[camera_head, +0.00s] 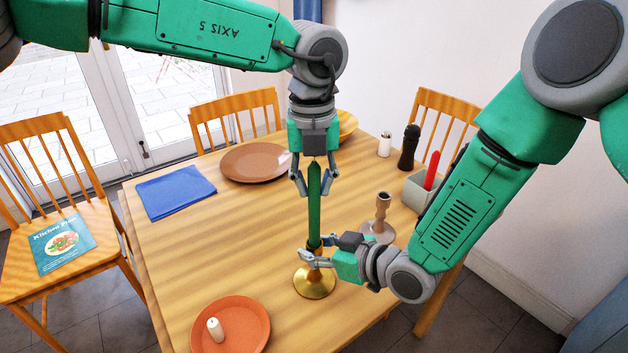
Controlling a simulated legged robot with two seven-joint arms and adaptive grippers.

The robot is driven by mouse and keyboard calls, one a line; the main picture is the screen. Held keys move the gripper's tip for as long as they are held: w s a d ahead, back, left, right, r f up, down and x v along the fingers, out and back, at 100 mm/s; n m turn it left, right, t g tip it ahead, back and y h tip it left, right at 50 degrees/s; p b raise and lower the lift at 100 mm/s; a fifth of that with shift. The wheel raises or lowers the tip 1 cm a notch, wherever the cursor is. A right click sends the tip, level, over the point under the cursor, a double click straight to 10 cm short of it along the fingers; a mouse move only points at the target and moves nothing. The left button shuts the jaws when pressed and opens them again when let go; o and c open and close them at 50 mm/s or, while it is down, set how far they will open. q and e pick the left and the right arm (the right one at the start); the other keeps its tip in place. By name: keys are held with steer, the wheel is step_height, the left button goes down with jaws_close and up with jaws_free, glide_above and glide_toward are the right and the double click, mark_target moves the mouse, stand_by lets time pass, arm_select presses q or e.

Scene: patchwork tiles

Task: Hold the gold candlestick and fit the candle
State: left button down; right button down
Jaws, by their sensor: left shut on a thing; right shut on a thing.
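A tall green candle (314,205) stands upright above the gold candlestick (314,284), whose round base is on the wooden table. My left gripper (316,183) comes from above and is shut on the candle near its top. My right gripper (316,251) comes from the right and is shut on the candlestick near its upper part. The candle's lower end is in line with the candlestick's top. My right fingers partly hide that spot, so I cannot tell whether the candle sits inside the cup.
A brown candlestick (382,214) stands close behind my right gripper. An orange plate (252,312) with a small white candle (215,329) is at the front left. A brown plate (253,163), blue napkin (176,191), pepper mill (409,147) and grey box (416,190) lie farther back. The table's left-middle is clear.

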arm_select(q)
steer(key=shift+f, duration=0.95)
stand_by(1.1)
steer(key=c, duration=1.3)
jaws_free()
step_height(320, 180, up, 12)
steer(key=shift+a+f, duration=0.1)
